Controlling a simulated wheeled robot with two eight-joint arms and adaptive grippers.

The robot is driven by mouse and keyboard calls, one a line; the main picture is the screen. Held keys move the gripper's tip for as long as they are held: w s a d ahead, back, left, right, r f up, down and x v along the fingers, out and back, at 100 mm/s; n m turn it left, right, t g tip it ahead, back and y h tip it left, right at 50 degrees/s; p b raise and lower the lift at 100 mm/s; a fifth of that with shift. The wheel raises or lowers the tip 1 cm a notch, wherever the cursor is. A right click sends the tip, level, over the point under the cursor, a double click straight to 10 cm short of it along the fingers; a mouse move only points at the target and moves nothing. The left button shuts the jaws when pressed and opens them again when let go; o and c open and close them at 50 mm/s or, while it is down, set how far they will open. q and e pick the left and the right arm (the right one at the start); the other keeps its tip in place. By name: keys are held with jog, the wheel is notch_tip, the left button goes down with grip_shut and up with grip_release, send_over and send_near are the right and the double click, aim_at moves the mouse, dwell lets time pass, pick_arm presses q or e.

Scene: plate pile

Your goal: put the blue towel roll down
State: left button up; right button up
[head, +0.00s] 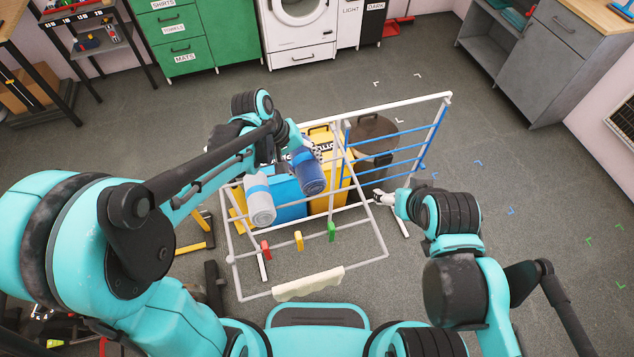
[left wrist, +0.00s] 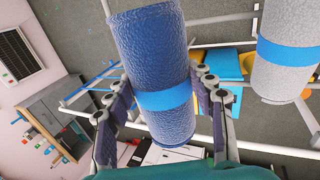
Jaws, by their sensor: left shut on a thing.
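The blue towel roll (head: 310,172) is dark blue with a lighter blue band. It hangs tilted from my left gripper (head: 303,148), above the drying rack. In the left wrist view the blue roll (left wrist: 150,50) lies between the two fingers of my left gripper (left wrist: 162,80), which is shut on it. A grey towel roll (head: 260,205) with a blue band is just left of it, at the rack; it also shows in the left wrist view (left wrist: 284,75). My right gripper (head: 382,197) is by the rack's right side; its finger gap is too small to read.
The white-barred rack (head: 385,102) has a blue-barred raised side and red, yellow and green clips (head: 331,231) in front. A pale cloth (head: 308,284) hangs on its front bar. Yellow and blue bins and a brown round-lidded bin (head: 372,132) stand behind. Floor at right is clear.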

aim_at(320, 171)
pick_arm(q)
jog(key=d+f, duration=0.2)
jog(key=d, duration=0.1)
jog(key=shift+s+f, duration=0.1)
jog(key=shift+s+d+f+b, duration=0.15)
jog(key=shift+d+f+b, duration=0.15)
jog(key=shift+d, duration=0.15)
notch_tip(320, 171, down, 4)
jog(key=shift+b, duration=0.6)
jog(key=shift+c, duration=0.7)
jog(key=o, duration=1.4)
